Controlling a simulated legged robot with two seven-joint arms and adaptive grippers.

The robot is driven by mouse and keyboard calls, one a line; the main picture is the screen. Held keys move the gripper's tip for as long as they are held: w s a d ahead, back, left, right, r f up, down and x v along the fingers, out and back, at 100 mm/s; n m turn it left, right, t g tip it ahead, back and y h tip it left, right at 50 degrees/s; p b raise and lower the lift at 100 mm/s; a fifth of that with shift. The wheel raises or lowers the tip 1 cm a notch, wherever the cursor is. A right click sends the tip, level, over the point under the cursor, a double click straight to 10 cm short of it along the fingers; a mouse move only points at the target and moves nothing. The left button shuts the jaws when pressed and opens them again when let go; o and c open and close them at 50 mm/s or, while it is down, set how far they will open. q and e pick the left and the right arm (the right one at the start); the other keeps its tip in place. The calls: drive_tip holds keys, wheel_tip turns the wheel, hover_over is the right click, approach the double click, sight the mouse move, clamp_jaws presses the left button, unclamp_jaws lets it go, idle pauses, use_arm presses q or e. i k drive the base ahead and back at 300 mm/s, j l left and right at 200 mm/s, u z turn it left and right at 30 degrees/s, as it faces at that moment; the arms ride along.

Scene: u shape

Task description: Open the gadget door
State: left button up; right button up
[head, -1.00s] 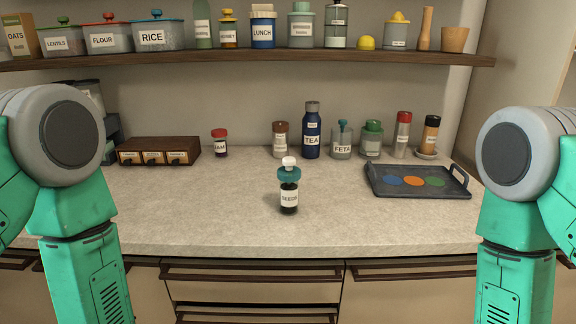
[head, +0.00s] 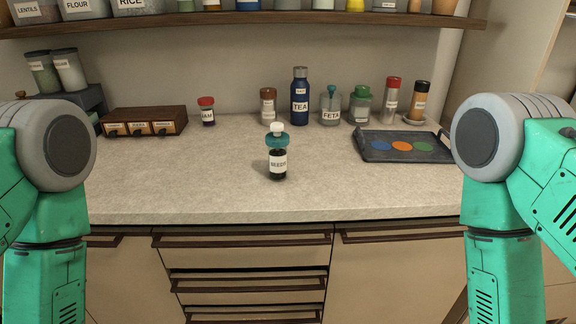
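Below the counter (head: 180,180) are closed beige fronts with dark bar handles. A tall front (head: 395,280) at right has a handle (head: 400,236) along its top edge. A stack of drawers (head: 245,256) is in the middle. Another front (head: 130,275) at left is partly hidden by my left arm. I see no readable "gadget" label on any of these fronts, so I cannot tell which is the gadget door. My two green arms hang at the left and right edges of the head view. Both grippers are below the picture and out of view.
A dark seeds jar (head: 278,164) with a teal and white top stands near the counter's front edge. A dark tray (head: 370,150) with coloured discs is at right. A small drawer box (head: 150,116) is at back left. Several jars and bottles line the wall under a shelf (head: 330,18).

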sight(402, 272)
drive_tip(key=k+z, duration=0.2)
drive_tip(key=z, duration=0.8)
